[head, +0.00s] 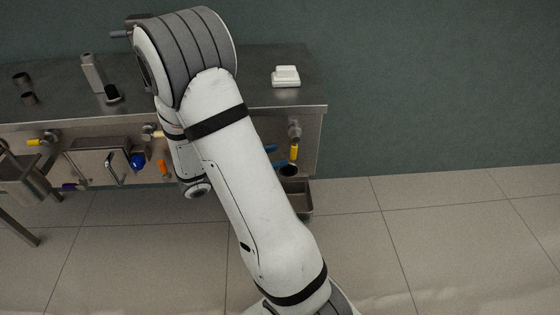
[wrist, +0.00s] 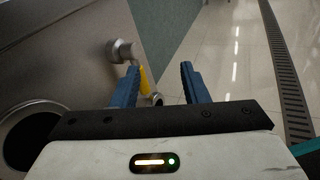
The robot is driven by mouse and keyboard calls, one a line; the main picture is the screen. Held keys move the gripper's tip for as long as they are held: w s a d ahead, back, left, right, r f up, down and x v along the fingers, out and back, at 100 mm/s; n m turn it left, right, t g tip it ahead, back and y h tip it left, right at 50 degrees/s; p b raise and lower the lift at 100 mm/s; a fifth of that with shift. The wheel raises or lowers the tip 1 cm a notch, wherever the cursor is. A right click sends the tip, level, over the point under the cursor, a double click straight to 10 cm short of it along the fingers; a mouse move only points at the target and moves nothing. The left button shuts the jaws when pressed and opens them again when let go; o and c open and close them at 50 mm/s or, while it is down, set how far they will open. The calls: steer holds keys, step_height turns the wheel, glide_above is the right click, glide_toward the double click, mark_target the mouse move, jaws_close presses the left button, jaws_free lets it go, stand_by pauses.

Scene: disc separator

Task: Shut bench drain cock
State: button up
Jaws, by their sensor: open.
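A grey cock with a yellow lever (head: 294,152) is on the bench's front near its right end; the lever hangs down. In the wrist view the yellow lever (wrist: 144,78) shows just beyond the left finger, partly hidden by it, under the grey valve body (wrist: 122,52). My gripper (wrist: 160,75) is open, with nothing seen between its blue fingers. In the head view my arm hides most of the gripper (head: 275,157); its blue tips show just left of the lever. I cannot tell whether a finger touches the lever.
The steel bench (head: 255,122) carries a white block (head: 286,76). Further left on its front are another yellow handle (head: 36,142), a blue knob (head: 137,161) and an orange handle (head: 163,168). A metal tray (head: 298,197) sits below the cock. Floor to the right is clear.

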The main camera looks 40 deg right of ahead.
mark_target(294, 147)
steer(key=w+f+n+t+h+b, duration=0.2)
steer(key=w+f+n+t, duration=0.1)
steer(key=f, duration=0.2)
steer(key=d, duration=0.5)
steer(key=d+b, duration=0.1)
steer(key=d, duration=0.1)
steer(key=shift+w+d+r, duration=0.25)
steer(key=shift+w+d, duration=0.05)
steer(key=shift+d, duration=0.05)
jaws_close()
